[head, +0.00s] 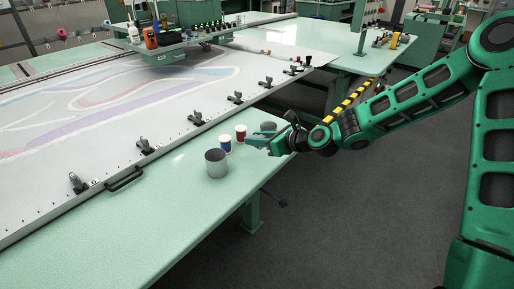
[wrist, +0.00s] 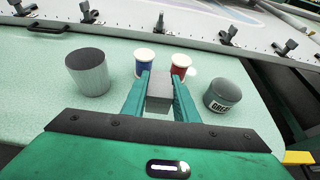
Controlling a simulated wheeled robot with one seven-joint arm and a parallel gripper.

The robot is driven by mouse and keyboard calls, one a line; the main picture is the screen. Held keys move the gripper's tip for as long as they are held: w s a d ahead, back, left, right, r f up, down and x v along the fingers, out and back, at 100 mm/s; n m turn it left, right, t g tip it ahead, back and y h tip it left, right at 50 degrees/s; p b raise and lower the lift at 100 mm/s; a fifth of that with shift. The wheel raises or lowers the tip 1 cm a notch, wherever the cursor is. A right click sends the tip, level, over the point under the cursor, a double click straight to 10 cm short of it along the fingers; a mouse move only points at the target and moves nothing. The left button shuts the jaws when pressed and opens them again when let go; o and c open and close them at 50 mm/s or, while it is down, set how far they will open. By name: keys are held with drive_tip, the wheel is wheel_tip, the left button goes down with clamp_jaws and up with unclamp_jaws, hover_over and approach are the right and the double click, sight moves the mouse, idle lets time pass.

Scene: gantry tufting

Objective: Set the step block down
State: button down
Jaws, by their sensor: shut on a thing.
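The step block (wrist: 160,103) is a small grey block between the two green fingers of my gripper (wrist: 160,84) in the wrist view. My gripper is shut on it, with one finger against each side. In the head view my gripper (head: 257,142) is over the pale green table (head: 178,205) near its right edge, and I cannot make out the block there. I cannot tell whether the block's underside touches the table.
A grey cylinder (wrist: 88,74) stands left, a labelled grey jar (wrist: 223,95) right. Clamps line the frame (head: 196,117) behind. The table's near-left part is clear.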

sight(256, 152)
drive_tip(key=w, duration=0.1)
drive_tip(key=w+f, duration=0.2)
drive_tip(key=w, duration=0.1)
drive_tip(key=shift+a+f, duration=0.15)
drive_tip(key=shift+a, duration=0.15)
drive_tip(key=shift+f, duration=2)
drive_tip(key=shift+f, duration=0.1)
drive_tip(key=c, duration=1.4)
unclamp_jaws()
drive_tip(key=v, duration=1.2)
drive_tip(key=shift+s, duration=0.1)
